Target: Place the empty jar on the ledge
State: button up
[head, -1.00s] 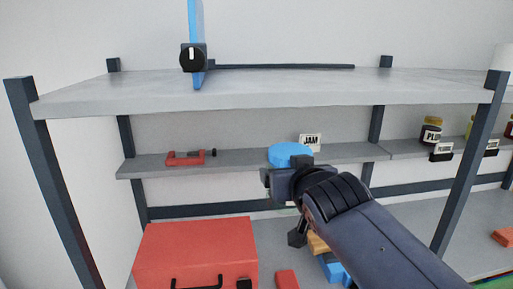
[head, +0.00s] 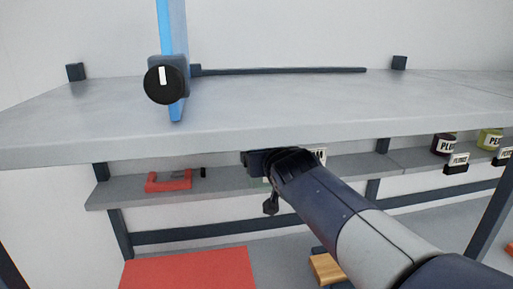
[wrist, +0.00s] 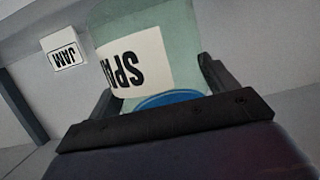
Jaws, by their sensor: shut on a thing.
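The jar (wrist: 185,40) is pale green see-through glass with a white label, partly hidden, showing upside-down letters "SPA", and a blue lid (wrist: 170,101). My gripper (wrist: 158,92) is shut on it, with a dark finger on each side. In the head view my gripper (head: 266,160) is just below the front edge of the upper shelf, and the jar is almost wholly hidden there. The grey ledge (head: 228,182) runs along the back wall behind my gripper. A white JAM sign (wrist: 63,52) stands beside the jar in the wrist view.
A red clamp (head: 168,181) lies on the ledge's left. Plum jars (head: 443,145) stand at right. A red box (head: 190,268) is below. Bare ledge lies right of the red clamp.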

jog(key=x, duration=0.3)
jog(key=p+x, duration=0.1)
jog(key=x, duration=0.6)
jog(key=shift+w+r, duration=0.25)
jog(key=shift+f, duration=0.5)
jog(key=shift+s+f, duration=0.1)
jog(key=o, duration=1.1)
jog(key=shift+s, duration=0.1)
jog(key=b+v, duration=0.1)
jog(key=v, duration=1.1)
jog(key=shift+b, duration=0.35)
